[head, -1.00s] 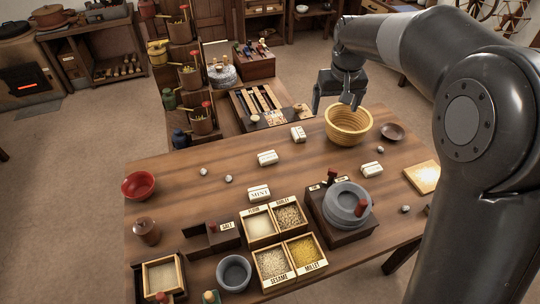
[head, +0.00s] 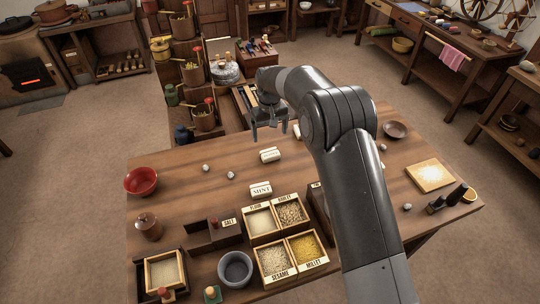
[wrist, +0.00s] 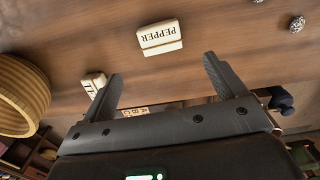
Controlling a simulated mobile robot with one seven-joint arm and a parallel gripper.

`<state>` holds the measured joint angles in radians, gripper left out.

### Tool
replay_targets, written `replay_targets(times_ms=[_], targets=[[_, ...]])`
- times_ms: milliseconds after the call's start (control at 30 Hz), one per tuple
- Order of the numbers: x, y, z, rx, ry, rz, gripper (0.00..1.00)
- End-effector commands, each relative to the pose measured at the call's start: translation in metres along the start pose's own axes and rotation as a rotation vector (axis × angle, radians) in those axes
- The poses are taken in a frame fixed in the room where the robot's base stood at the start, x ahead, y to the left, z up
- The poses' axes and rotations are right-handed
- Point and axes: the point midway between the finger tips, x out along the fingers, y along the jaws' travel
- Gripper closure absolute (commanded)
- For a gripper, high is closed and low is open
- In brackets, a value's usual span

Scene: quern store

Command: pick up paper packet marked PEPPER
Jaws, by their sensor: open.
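The PEPPER packet (wrist: 160,37) is a small cream block with dark lettering, lying on the wooden table beyond my fingertips in the wrist view. By the layout it is the middle pale packet (head: 270,155) in the head view, where its lettering is too small to read. My gripper (head: 269,134) is open and empty, above the table and just behind that packet in the head view. In the wrist view my gripper (wrist: 162,68) shows its two fingers apart, with nothing between them.
A second packet (wrist: 93,84) is partly behind the left finger in the wrist view, near a woven basket (wrist: 22,97). The MINT packet (head: 260,188) lies nearer, before the grain boxes (head: 290,212). Two small round balls (head: 206,168) (head: 230,175) lie left of the PEPPER packet.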

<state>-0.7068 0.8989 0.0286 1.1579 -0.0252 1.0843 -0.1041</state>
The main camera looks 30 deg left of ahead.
Motion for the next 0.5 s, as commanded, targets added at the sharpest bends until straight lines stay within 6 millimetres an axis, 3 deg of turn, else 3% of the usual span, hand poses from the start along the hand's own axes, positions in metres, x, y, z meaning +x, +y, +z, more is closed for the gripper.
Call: replay_targets(times_ms=[133,500], targets=[[0.026,0.000,0.001,0.000,-0.004,-0.001,0.11],[0.064,-0.001,0.005,0.001,-0.004,0.000,0.11]])
